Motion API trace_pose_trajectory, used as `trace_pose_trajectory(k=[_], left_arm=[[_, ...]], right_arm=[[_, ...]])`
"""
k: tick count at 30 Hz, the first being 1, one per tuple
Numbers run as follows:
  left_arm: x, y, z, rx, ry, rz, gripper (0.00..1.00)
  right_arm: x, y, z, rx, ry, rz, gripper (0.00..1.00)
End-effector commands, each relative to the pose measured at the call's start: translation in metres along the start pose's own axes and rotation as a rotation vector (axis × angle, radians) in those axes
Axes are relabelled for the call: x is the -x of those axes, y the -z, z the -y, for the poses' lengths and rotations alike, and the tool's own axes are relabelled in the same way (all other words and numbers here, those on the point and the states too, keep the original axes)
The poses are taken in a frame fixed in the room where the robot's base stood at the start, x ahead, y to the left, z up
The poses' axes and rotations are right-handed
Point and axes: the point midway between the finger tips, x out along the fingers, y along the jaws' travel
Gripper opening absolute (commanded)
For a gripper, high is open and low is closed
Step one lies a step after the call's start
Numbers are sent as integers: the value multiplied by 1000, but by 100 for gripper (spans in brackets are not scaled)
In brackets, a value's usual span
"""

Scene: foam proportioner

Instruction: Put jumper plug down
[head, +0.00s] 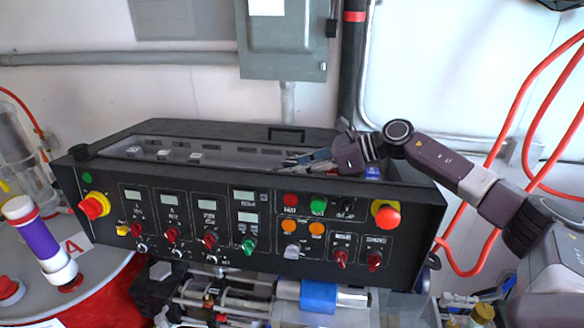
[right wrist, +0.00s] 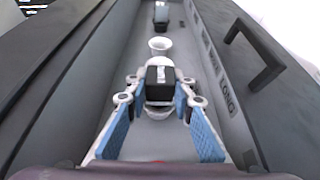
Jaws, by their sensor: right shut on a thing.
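My right gripper (head: 307,160) reaches into the open top of the black control box (head: 255,190) from the right in the head view. In the right wrist view, its two blue-padded fingers (right wrist: 160,100) are shut on a small dark and white piece, which I take as the jumper plug (right wrist: 160,83). The plug is inside the box's long trough, above or at its grey floor; I cannot tell if it touches. In the head view the plug is too small to make out at the fingertips. My left gripper is not in view.
A white cup-shaped part (right wrist: 160,46) and a dark block (right wrist: 161,14) lie farther along the trough. The trough walls stand close on both sides, with a black handle (right wrist: 252,48) on one.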

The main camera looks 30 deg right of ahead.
Motion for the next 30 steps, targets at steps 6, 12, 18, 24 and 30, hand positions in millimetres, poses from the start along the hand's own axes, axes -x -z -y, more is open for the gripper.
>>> trace_pose_trajectory(k=[6,12,18,24,30], left_arm=[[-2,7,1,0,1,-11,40],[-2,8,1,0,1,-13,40],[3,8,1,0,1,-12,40],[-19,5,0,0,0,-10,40],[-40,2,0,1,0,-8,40]], right_arm=[[-1,2,0,0,-1,0,37],[-1,2,0,0,-1,0,40],[1,-3,0,0,0,0,40],[32,4,1,2,4,-2,40],[76,4,1,0,4,-2,40]])
